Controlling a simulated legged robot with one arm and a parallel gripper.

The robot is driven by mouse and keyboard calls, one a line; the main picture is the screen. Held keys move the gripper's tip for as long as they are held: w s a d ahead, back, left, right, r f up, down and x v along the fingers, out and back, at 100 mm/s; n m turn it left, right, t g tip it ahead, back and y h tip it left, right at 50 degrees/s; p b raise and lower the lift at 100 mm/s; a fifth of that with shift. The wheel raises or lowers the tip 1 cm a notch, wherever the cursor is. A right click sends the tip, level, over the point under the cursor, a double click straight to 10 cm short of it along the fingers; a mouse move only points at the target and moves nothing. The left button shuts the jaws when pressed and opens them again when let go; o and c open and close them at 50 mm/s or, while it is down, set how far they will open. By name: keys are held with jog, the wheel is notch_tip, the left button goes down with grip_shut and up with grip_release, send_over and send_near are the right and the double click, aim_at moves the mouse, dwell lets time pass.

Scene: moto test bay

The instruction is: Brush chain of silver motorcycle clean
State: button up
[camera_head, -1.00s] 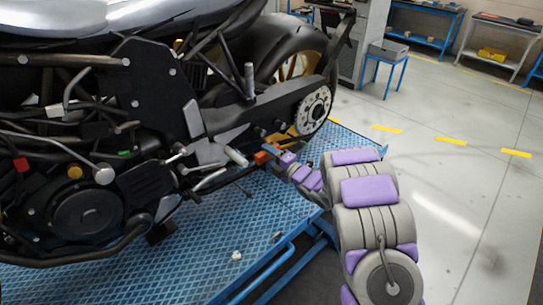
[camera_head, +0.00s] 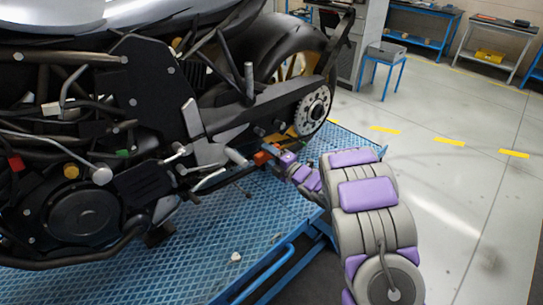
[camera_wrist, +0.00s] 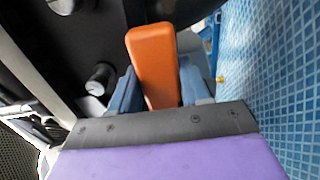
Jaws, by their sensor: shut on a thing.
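The silver motorcycle (camera_head: 80,20) stands on a blue lift platform, its rear wheel (camera_head: 290,65) at the upper middle of the head view. A round perforated metal disc (camera_head: 314,104) shows at the wheel hub. I cannot make out the chain clearly. My gripper (camera_head: 268,153) is low beside the swingarm (camera_head: 262,108), under the rear of the motorcycle. In the wrist view, my gripper's blue fingers (camera_wrist: 155,88) are shut on an orange handle (camera_wrist: 154,65), seemingly the brush's. Its bristles are hidden, so I cannot tell whether they touch the chain.
The blue lift platform (camera_head: 215,235) carries a small pale object (camera_head: 236,257) near its front edge. Footpeg and lever parts (camera_head: 210,180) lie close left of the gripper. Grey floor (camera_head: 450,190) is open at right; a blue stool (camera_head: 384,62) and workbenches stand behind.

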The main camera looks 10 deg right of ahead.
jog(key=shift+s+a, duration=0.15)
jog(key=shift+a, duration=0.05)
jog(key=shift+w+d, duration=0.7)
jog(key=shift+d, duration=0.2)
jog(key=shift+s+a+b, duration=0.6)
jog(key=shift+s+a, duration=0.1)
jog(key=shift+a, duration=0.2)
jog(key=shift+d, duration=0.1)
jog(key=shift+w+d, duration=0.7)
jog(key=shift+d, duration=0.1)
jog(key=shift+a, duration=0.1)
